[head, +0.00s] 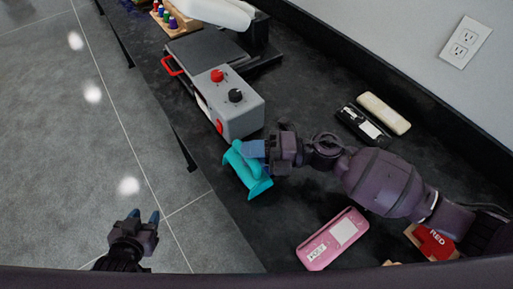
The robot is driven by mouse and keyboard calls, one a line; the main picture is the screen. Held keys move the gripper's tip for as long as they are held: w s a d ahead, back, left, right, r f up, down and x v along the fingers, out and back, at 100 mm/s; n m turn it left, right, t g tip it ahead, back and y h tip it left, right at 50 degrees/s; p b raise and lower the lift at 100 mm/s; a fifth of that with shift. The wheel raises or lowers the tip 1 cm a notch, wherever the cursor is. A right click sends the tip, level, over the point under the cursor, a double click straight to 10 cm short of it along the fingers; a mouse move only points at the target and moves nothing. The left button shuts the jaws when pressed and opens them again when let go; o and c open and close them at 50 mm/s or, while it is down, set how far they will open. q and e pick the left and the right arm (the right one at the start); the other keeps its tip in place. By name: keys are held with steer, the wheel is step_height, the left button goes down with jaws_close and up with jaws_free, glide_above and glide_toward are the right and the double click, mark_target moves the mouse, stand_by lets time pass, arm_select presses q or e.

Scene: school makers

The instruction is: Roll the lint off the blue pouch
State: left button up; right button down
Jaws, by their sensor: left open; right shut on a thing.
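My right gripper (258,150) is shut on a teal object with flared ends (246,174), which looks like the lint roller. It is tilted, near the front edge of the dark counter. I cannot tell whether it touches the counter. My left gripper (145,217) is open and empty, in front of the counter over the floor. I see no clearly blue pouch. A pink case with white labels (317,252) lies at the counter's front, to the right of the teal object.
A grey machine with red and black knobs (238,114) stands just behind the teal object. A black case (351,120) and a cream case (384,112) lie near the wall. A red labelled item (430,240) sits at the right, by my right arm.

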arm_select(q)
steer(key=shift+r, duration=0.1)
arm_select(e)
steer(key=shift+s+a+f, duration=0.1)
steer(key=shift+s+a, duration=0.05)
steer(key=shift+a, duration=0.05)
